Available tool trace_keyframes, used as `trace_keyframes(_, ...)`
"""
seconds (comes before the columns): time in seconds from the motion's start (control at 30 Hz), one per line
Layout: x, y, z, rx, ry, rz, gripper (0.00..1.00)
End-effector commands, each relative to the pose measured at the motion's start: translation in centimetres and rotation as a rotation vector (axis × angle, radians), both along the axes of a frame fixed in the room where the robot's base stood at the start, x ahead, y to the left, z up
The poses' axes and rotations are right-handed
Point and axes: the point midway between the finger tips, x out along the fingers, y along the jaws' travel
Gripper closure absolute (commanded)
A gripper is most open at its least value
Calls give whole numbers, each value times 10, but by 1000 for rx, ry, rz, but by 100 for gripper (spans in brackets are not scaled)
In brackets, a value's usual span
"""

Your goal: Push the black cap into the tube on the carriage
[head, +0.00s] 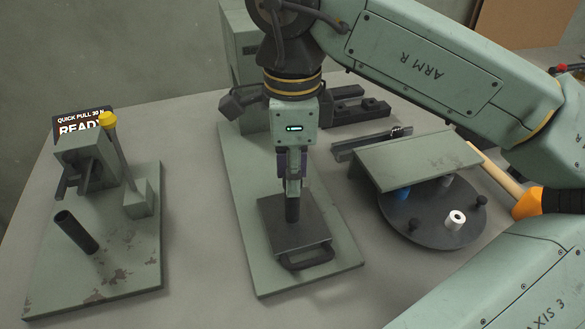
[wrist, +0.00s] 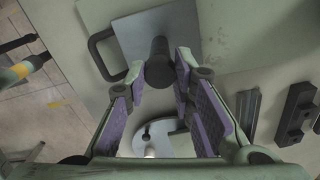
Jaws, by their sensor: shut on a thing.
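My gripper (head: 293,188) points straight down over the carriage (head: 272,222), a dark square plate with a black loop handle. A black upright tube (head: 292,211) stands on the carriage directly under my fingertips. In the wrist view, the purple-padded fingers of my gripper (wrist: 160,76) close from both sides on a dark round end (wrist: 159,72), which looks like the black cap in line with the tube. The seam between cap and tube cannot be made out, so how deep the cap sits is hidden. The carriage (wrist: 135,30) also shows there, with its handle.
A round dark turntable (head: 428,238) at right carries a white ring-shaped piece (head: 455,220), a blue piece and black knobs under a green shelf (head: 420,160). At left, a stand with a yellow-topped lever (head: 108,120) and an angled black tube (head: 76,232) has a display reading READY.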

Motion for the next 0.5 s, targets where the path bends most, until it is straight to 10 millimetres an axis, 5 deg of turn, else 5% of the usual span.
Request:
trace_keyframes(0.17,0,0,0,0,-1,0,100)
trace_keyframes(0.2,0,0,0,0,-1,0,74)
trace_keyframes(0.5,0,0,0,0,-1,0,54)
